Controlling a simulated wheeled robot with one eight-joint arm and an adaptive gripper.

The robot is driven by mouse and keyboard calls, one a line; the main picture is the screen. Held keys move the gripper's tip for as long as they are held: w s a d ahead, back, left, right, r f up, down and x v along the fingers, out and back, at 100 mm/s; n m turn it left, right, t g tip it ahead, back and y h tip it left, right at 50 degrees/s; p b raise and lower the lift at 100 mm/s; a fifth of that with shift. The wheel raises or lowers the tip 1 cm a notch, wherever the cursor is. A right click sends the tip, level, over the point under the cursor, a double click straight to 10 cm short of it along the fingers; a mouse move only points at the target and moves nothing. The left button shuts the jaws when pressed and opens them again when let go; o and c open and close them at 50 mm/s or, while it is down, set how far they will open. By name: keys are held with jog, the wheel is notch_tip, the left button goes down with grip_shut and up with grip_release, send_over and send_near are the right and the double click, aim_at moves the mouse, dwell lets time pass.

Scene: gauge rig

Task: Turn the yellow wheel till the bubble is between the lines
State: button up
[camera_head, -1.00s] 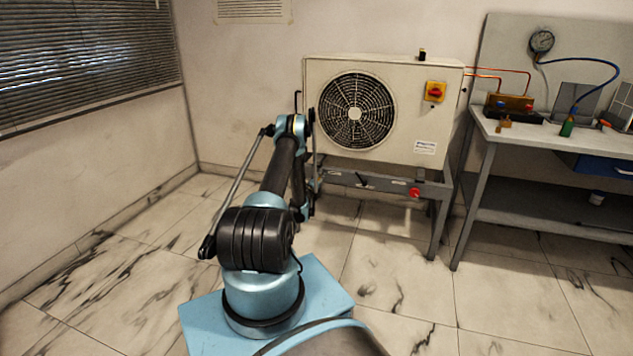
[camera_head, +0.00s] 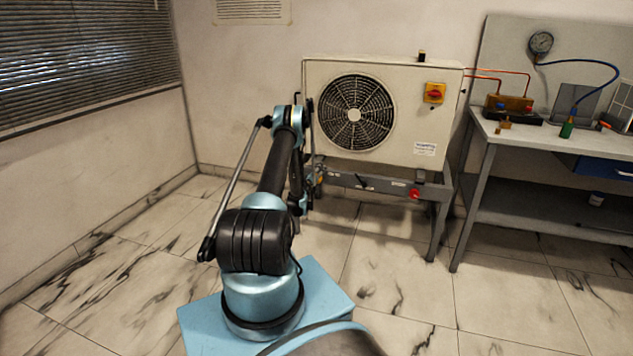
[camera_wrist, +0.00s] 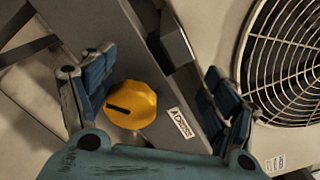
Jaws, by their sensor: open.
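The yellow wheel (camera_wrist: 130,104), a lobed knob with a dark line on it, sits on the grey rail in the wrist view. My gripper (camera_wrist: 160,72) is open, with blue-padded fingers on both sides. The wheel lies between the fingers, much closer to the left one. I cannot tell whether that finger touches it. The right finger stands apart, near the fan grille. In the head view my arm mostly hides my gripper and the wheel. I cannot make out the bubble or its lines in either view.
The outdoor unit (camera_head: 415,115) with its fan grille (camera_head: 357,112) stands on a grey frame (camera_head: 390,187) with a red knob (camera_head: 414,193) at its right. A workbench (camera_head: 545,135) with gauge and hose is further right. The floor in front is clear.

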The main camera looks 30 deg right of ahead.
jog(key=r, duration=0.2)
jog(key=s+r, duration=0.1)
jog(key=r, duration=0.1)
jog(key=shift+d+r, duration=0.1)
jog(key=shift+d, duration=0.25)
jog(key=shift+w+a+r, duration=0.1)
jog(key=shift+a+r, duration=0.05)
jog(key=shift+r, duration=0.65)
jog(key=shift+w+r, duration=0.1)
